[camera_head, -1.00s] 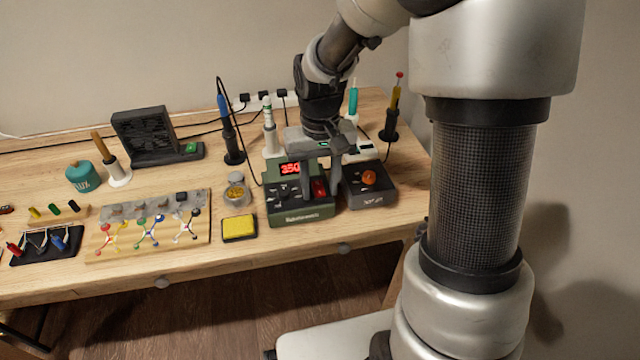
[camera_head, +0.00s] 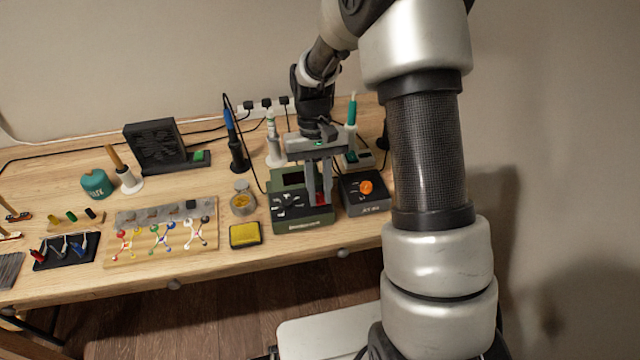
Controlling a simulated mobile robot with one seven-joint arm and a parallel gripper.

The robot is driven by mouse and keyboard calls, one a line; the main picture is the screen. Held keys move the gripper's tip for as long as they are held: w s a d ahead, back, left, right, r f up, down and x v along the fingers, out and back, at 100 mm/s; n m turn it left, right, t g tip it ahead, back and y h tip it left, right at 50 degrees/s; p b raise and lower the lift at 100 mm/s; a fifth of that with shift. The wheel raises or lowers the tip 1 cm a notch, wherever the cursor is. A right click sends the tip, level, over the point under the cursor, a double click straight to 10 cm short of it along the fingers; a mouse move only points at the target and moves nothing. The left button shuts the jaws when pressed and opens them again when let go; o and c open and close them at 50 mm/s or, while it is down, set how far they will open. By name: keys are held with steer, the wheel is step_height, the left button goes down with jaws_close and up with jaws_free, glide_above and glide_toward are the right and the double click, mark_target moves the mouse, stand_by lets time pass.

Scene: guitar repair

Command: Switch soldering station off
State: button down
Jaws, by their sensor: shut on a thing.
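The soldering station (camera_head: 303,224) is a dark green box near the front edge of the bench. Its display (camera_head: 288,177) is dark. A red power switch (camera_head: 320,199) sits at the right of its front panel, partly covered by my fingers. My gripper (camera_head: 319,201) points down over the station, its two fingers close together at the red switch and shut on it. The exact contact is too small to see.
A dark box with an orange knob (camera_head: 366,187) stands close at the right. A yellow sponge (camera_head: 245,234) and a small tin (camera_head: 243,201) lie at the left. A soldering iron in a stand (camera_head: 236,150) and its cable are behind. A black fume fan (camera_head: 156,147) stands farther left.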

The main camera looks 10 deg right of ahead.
steer(key=c, duration=1.6)
jaws_free()
steer(key=p+v, duration=0.3)
steer(key=v, duration=1.4)
steer(key=shift+r, duration=0.2)
